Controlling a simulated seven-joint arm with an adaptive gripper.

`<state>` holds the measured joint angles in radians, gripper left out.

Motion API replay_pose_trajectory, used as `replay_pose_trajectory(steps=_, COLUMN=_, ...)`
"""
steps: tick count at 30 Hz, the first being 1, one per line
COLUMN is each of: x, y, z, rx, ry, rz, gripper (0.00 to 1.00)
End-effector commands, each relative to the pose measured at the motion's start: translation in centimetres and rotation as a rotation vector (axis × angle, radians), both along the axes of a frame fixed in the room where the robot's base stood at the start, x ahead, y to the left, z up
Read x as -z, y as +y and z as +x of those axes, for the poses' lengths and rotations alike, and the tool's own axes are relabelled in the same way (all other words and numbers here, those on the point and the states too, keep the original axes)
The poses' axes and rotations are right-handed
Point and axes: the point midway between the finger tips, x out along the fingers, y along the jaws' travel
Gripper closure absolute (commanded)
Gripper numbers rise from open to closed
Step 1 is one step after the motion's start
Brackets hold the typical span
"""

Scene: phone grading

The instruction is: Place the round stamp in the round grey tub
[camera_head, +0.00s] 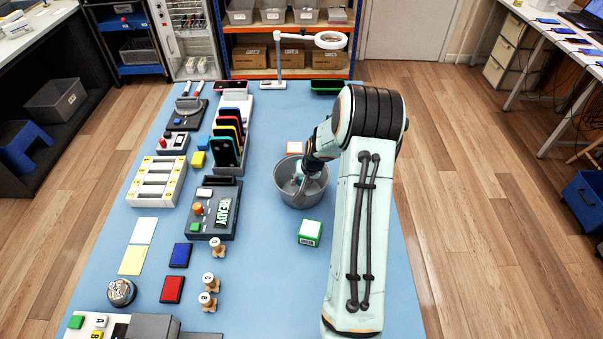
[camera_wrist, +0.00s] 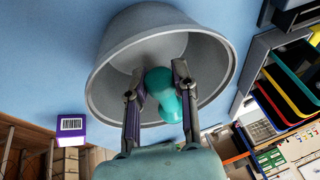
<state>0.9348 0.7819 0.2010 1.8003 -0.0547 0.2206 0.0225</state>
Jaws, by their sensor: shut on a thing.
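The round grey tub (camera_head: 287,192) stands on the blue table, left of my arm in the head view. In the wrist view the tub (camera_wrist: 112,62) fills the upper middle, its mouth facing the camera. My gripper (camera_wrist: 157,92) is shut on a smooth teal thing with a rounded knob, which I take for the round stamp (camera_wrist: 165,82). The stamp is at the tub's mouth, within its rim in this view. I cannot tell whether it touches the bottom. In the head view my gripper (camera_head: 303,184) reaches into the tub and mostly hides the stamp.
A green and white cube (camera_head: 310,232) stands in front of the tub. A rack of coloured phones (camera_head: 229,140) and a device reading READY (camera_head: 213,208) stand to the left. A ring lamp (camera_head: 331,40) stands at the back.

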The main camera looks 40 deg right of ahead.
Motion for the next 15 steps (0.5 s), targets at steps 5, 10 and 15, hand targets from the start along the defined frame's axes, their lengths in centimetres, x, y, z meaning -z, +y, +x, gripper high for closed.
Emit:
replay_pose_trajectory(steps=5, x=0.44, y=-0.02, z=0.01, rx=0.000, ry=-0.001, rz=-0.001, gripper=1.00)
replay_pose_trajectory(steps=10, x=0.44, y=-0.01, z=0.02, rx=0.000, ry=-0.001, rz=-0.001, gripper=1.00)
replay_pose_trajectory(steps=15, x=0.43, y=0.00, z=0.01, rx=0.000, ry=0.000, rz=0.000, gripper=0.44)
